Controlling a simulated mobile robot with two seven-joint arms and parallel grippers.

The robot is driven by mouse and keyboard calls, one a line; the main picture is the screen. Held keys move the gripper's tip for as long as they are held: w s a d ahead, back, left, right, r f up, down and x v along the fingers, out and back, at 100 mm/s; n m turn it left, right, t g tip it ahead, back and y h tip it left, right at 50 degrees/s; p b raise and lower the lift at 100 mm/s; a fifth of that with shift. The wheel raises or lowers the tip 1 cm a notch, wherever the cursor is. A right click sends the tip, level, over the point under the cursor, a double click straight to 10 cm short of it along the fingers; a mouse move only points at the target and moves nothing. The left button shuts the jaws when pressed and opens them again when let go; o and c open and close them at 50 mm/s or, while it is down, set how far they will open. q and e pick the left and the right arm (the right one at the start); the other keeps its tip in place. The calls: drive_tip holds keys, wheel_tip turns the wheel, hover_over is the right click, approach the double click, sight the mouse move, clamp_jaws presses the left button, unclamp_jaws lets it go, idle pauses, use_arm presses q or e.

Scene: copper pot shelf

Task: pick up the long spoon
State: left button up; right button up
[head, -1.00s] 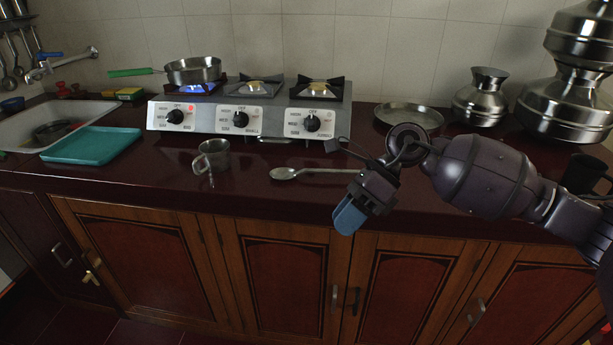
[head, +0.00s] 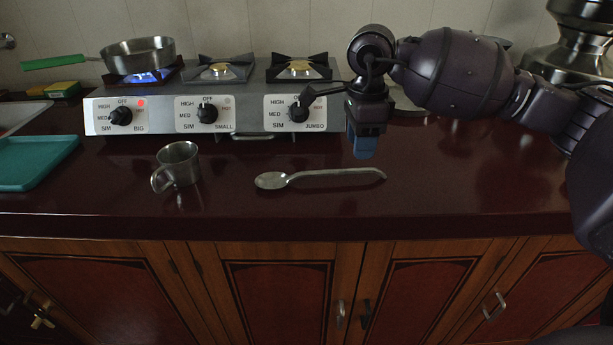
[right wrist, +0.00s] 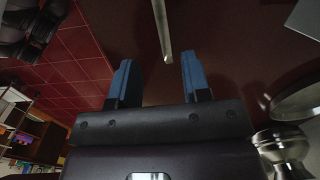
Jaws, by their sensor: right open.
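The long spoon (head: 318,177) is silver and lies flat on the dark red counter, its bowl to the left and its handle to the right. My right gripper (head: 364,145) is above and just behind the handle end in the head view, with its blue fingertips pointing down. In the right wrist view the spoon's handle (right wrist: 162,30) shows ahead, lined up between the two blue fingers of the open gripper (right wrist: 158,78). The fingers are empty and apart from the spoon. My left gripper is not in view.
A metal cup (head: 178,164) stands left of the spoon. A gas stove (head: 155,114) with a lit left burner and a pan (head: 138,54) is behind. A teal tray (head: 38,165) lies at the left. The counter right of the spoon is clear.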

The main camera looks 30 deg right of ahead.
sight(359, 169)
drive_tip(key=shift+f, duration=0.9)
drive_tip(key=shift+w+f, duration=0.1)
drive_tip(key=shift+f, duration=0.3)
drive_tip(key=f, duration=0.1)
drive_tip(key=f+b, duration=0.1)
drive_tip(key=f, duration=0.2)
drive_tip(key=shift+d, duration=0.35)
drive_tip(key=shift+w+f, duration=0.1)
drive_tip(key=shift+f, duration=0.35)
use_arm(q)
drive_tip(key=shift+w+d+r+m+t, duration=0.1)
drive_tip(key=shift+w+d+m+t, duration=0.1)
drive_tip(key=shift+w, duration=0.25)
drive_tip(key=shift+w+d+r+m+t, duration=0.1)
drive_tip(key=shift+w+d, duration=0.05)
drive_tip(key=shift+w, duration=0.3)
use_arm(e)
drive_tip(key=shift+r, duration=0.15)
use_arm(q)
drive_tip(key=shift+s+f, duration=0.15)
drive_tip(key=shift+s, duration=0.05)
use_arm(e)
clamp_jaws()
